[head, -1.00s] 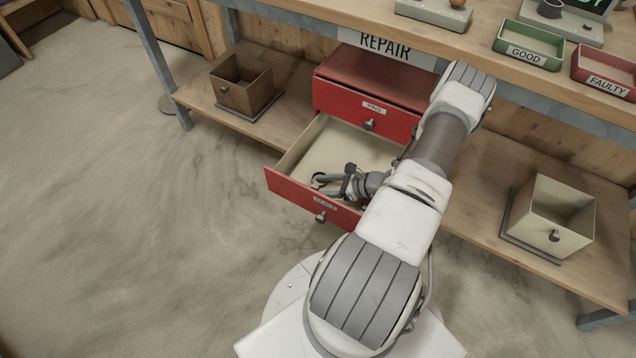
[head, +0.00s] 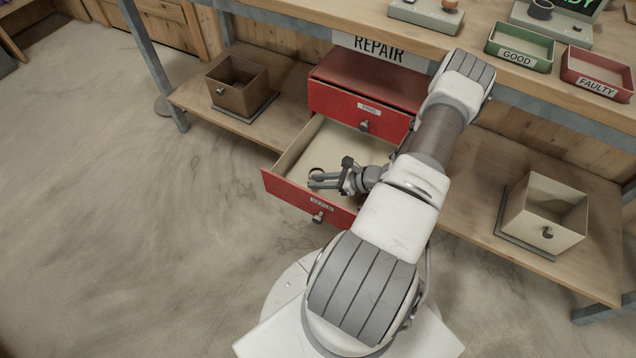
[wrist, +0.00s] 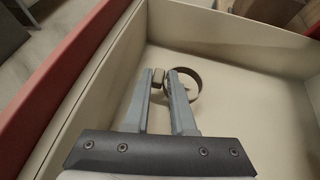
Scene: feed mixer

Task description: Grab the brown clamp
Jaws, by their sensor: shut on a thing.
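The brown clamp (wrist: 196,82) is a thin ring with a small block on its left side, inside the open lower drawer (wrist: 245,112). My gripper (wrist: 164,76) is shut on that block, with the ring extending to the right of the fingertips in the wrist view. In the head view my gripper (head: 312,181) is over the drawer's front left part, and only a little of the ring shows beside the fingers. I cannot tell whether the clamp still touches the drawer floor.
The drawer's red front (head: 300,200) and pale side walls stand close around my gripper. The red upper drawer (head: 360,107) is shut just behind. A brown bin (head: 238,88) and a cream bin (head: 545,215) stand on the shelf. The rest of the drawer looks empty.

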